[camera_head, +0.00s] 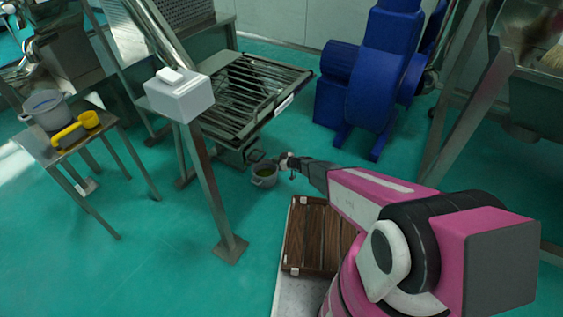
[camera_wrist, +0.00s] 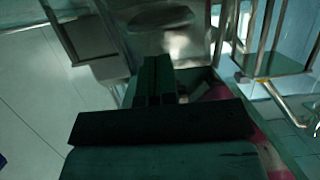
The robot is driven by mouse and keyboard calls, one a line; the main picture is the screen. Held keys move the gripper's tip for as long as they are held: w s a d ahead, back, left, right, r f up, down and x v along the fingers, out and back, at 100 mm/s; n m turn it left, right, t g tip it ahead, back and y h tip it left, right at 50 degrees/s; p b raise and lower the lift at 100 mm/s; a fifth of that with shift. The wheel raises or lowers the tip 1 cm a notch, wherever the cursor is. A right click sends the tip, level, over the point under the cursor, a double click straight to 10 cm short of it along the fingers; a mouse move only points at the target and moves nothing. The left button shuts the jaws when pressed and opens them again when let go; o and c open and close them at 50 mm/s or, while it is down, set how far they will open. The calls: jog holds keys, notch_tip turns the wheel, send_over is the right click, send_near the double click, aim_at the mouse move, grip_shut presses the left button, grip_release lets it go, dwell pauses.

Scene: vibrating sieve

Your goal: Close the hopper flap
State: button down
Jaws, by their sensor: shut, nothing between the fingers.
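I cannot pick out the hopper flap with certainty in either view. The vibrating sieve with its slatted grate (camera_head: 243,92) stands at the upper middle of the head view. My gripper (camera_head: 284,162) is low beside the sieve's front end, just right of a small grey pot (camera_head: 264,176) on the floor. In the wrist view my gripper (camera_wrist: 157,66) has its fingers together with nothing held. A shiny metal surface (camera_wrist: 170,42) with a dark rounded shape lies beyond the fingertips. I cannot tell whether the fingers touch it.
A white box (camera_head: 181,97) stands on a metal post left of my arm. A small table (camera_head: 110,122) at left bears a pot (camera_head: 46,108) and a yellow scoop (camera_head: 70,135). A blue machine (camera_head: 375,80) stands behind. A wooden pallet (camera_head: 308,240) lies near my base. Green floor at left is open.

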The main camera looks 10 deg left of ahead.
send_near(256, 158)
jog(key=shift+w+a, duration=0.3)
jog(key=shift+a, duration=0.3)
jog(key=shift+w+a, duration=0.35)
jog(key=shift+a, duration=0.3)
jog(key=shift+w+a+f, duration=0.25)
jog(key=shift+a+f, duration=0.3)
jog(key=shift+f, duration=0.05)
